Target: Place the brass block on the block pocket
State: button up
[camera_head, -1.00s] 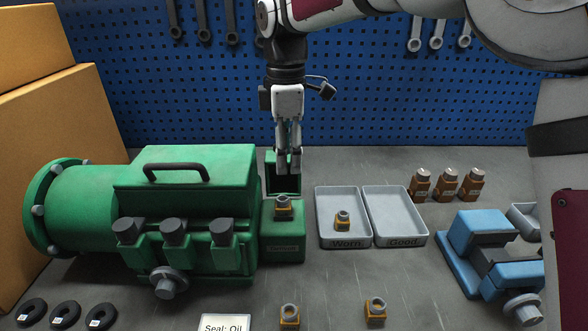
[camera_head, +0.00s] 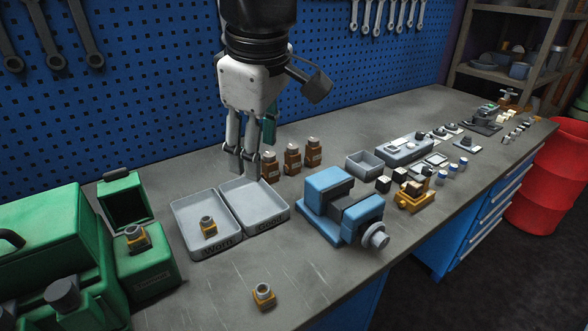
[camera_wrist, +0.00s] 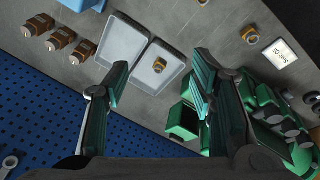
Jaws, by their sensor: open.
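I cannot tell which thing the brass block is. Small brass-coloured blocks with grey ring tops sit on the green housing (camera_head: 137,238), in the tray marked Worn (camera_head: 208,227), and on the bench (camera_head: 263,295). The wrist view also shows the one in the Worn tray (camera_wrist: 158,64) and one on the bench (camera_wrist: 249,34). I cannot make out a block pocket for certain. My gripper (camera_head: 243,165) points down in front of the pegboard and overlaps the back of the Good tray in the picture. Its fingers (camera_wrist: 160,85) are apart with nothing between them.
The Worn tray (camera_head: 219,250) and Good tray (camera_head: 270,219) stand side by side. Several brown bottles (camera_head: 292,158) stand behind them. A blue vise (camera_head: 343,208) and a yellow fixture (camera_head: 412,194) are to the right. The open green box (camera_head: 125,203) is left. The front bench is mostly clear.

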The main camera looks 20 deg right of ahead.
jog(key=s+d+f+m+t, duration=0.2)
jog(key=s+d+f+m, duration=0.3)
jog(key=s+d+m, duration=0.4)
jog(key=s+d, duration=0.1)
jog(key=s, duration=0.2)
jog(key=shift+s+f+m, duration=0.15)
jog(key=shift+s+m, duration=0.15)
jog(key=shift+s, duration=0.1)
dwell(0.3)
